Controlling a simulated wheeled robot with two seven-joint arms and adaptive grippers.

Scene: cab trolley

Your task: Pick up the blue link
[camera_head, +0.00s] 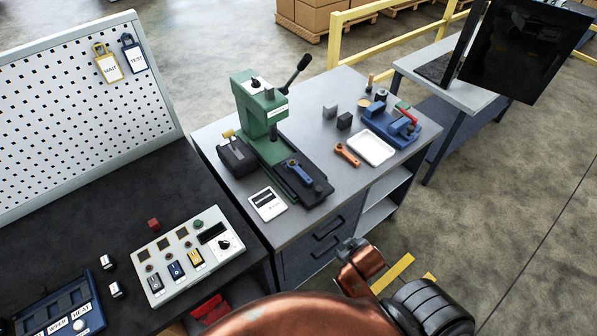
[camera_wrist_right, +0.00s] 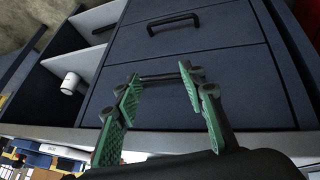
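The blue link (camera_head: 299,171) lies on the black base of the green press (camera_head: 262,118), on the grey-topped bench. My right gripper (camera_head: 351,247) shows small near the bench's front edge, below and to the right of the blue link and well apart from it. In the right wrist view my right gripper (camera_wrist_right: 160,92) has its green-padded fingers spread with nothing between them, in front of the bench's dark drawers (camera_wrist_right: 190,55). The blue link cannot be made out in that view. My left gripper is not in view.
An orange link (camera_head: 347,155), a white tray (camera_head: 371,149) and a blue fixture (camera_head: 390,124) stand right of the press. A white-and-black device (camera_head: 267,203) lies before it. A control box (camera_head: 188,255) is at left. A monitor (camera_head: 525,50) stands at right.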

